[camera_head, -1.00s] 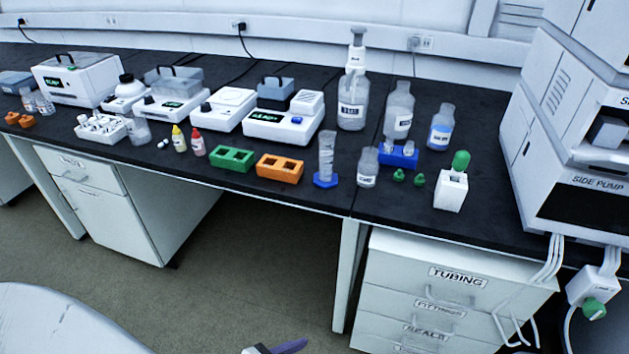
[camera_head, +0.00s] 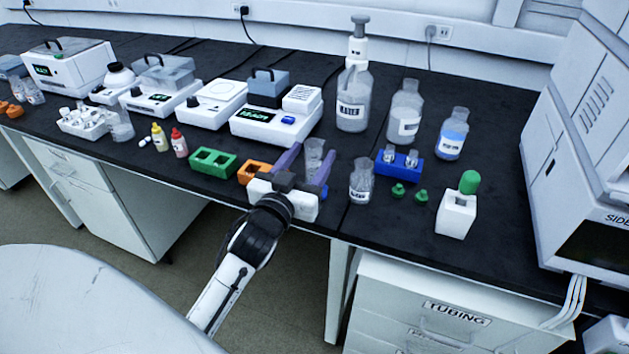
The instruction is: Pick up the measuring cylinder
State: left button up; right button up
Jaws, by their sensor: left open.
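The measuring cylinder (camera_head: 314,155) is clear and stands upright near the front edge of the black bench. Its blue base is hidden behind my gripper in this view. My left gripper (camera_head: 306,166) is in front of the cylinder with its jaws open. One purple finger is to the left of the cylinder and the other, bluish in part, is to its right. I cannot tell whether either finger touches it. My right gripper is not in view.
A labelled glass beaker (camera_head: 361,184) stands close on the right. An orange rack (camera_head: 252,171) is close on the left, partly covered by my gripper, with a green rack (camera_head: 213,163) beyond.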

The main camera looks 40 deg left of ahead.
aim_at(320, 146)
pick_arm(q)
jog(key=x, duration=0.5)
jog(key=shift+d+f, duration=0.2)
jog(key=shift+f, duration=0.05)
grip_shut()
